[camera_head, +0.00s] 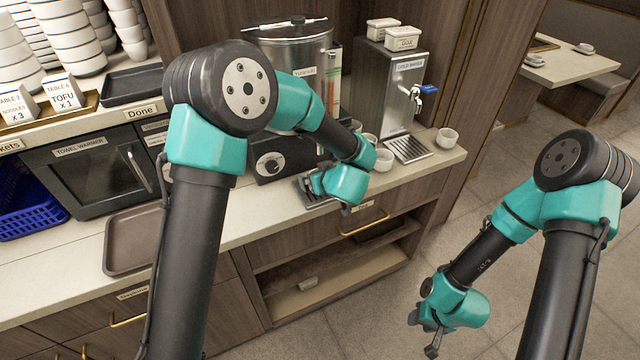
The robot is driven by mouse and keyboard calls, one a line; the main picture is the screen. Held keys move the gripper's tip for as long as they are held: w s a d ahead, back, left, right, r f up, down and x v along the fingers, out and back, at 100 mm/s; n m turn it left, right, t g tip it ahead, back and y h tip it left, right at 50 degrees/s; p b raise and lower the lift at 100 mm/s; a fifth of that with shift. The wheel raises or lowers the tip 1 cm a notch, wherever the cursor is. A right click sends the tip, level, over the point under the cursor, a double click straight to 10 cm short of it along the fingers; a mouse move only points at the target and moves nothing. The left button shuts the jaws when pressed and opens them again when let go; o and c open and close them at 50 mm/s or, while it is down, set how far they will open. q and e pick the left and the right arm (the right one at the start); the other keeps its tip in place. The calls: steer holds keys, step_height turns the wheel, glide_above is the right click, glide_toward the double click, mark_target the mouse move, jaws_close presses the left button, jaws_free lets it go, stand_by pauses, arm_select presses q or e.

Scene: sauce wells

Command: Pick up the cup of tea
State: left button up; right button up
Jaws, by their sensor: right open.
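White cups stand on the counter. One cup (447,138) is at the right end beside the cold-water dispenser. Another cup (383,160) and a third (370,138) sit by the hot-water urn, close to my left forearm. I cannot tell which cup holds tea. My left gripper (346,208) is over the counter's front edge, in front of the urn, mostly hidden by its own wrist; its jaws cannot be made out. My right gripper (424,336) is open and empty, low over the floor in front of the counter, well away from the cups.
The urn (295,70) and the cold-water dispenser (385,85) back the counter. A drip tray (410,149) lies before the dispenser. A brown tray (124,263) lies at left, by the towel warmer (85,172). An open shelf (330,290) is below. Stacked cups stand at upper left.

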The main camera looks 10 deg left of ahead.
arm_select(q)
steer(key=shift+c, duration=0.5)
steer(key=c, duration=1.1)
steer(key=shift+r, duration=0.85)
step_height(320, 180, up, 2)
steer(key=shift+r, duration=0.1)
steer(key=s+d, duration=0.1)
steer(key=s, duration=0.9)
steer(key=s+d+r, duration=0.1)
steer(key=s, duration=0.4)
steer(key=shift+s+d, duration=0.3)
steer(key=shift+s, duration=0.1)
